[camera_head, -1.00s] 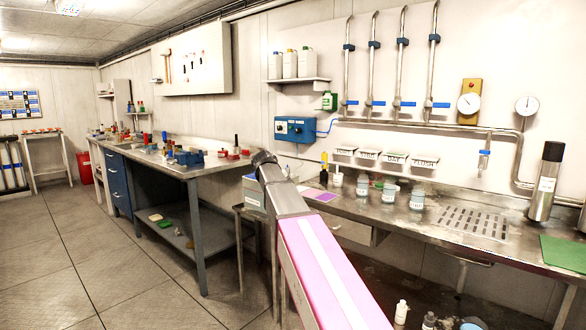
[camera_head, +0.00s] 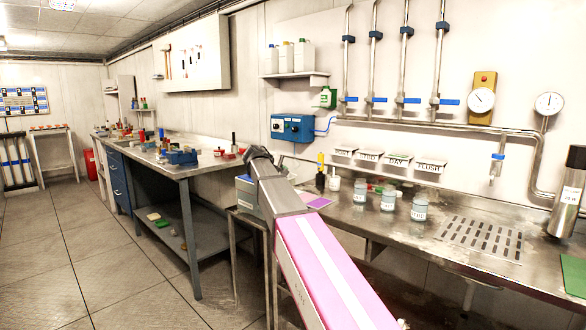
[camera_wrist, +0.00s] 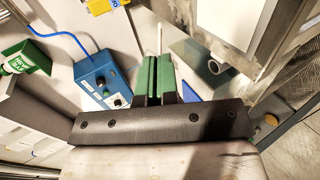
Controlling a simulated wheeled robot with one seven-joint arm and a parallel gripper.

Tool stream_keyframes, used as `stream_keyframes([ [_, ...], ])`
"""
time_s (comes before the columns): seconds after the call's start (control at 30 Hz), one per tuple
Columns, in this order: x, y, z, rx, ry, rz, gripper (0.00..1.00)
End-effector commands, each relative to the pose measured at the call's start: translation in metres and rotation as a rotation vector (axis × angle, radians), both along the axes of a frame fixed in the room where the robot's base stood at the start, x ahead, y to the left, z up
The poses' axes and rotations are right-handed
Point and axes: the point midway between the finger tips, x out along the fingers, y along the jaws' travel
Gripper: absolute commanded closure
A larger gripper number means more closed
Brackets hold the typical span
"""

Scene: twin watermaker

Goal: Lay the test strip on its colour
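My gripper (camera_wrist: 158,62) shows in the wrist view with two green fingers close together. A thin white strip (camera_wrist: 159,38) stands out from between the fingertips, and the fingers appear shut on it. In the head view my wrist hides the fingers and the strip. A purple colour card (camera_head: 320,202) lies flat on the steel bench (camera_head: 345,222), just right of my wrist, with a paler pink patch beside it. My gripper is above the bench level and apart from the card.
Several lidded jars, including one grey jar (camera_head: 388,201), stand right of the card. A yellow-and-black bottle (camera_head: 320,172) and a white cup (camera_head: 333,184) stand behind it. A blue control box (camera_head: 292,128) is on the wall. A drain grate (camera_head: 480,238) lies farther right.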

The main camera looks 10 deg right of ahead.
Motion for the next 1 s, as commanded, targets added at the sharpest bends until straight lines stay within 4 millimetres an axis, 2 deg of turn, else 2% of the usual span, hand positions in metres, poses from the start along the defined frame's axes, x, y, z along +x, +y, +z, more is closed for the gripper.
stream_keyframes([
  [0.37,0.0,0.0,-0.008,-0.015,-0.011,0.0,1.0],
  [1.0,0.0,0.0,-0.059,-0.015,-0.011,0.0,1.0],
])
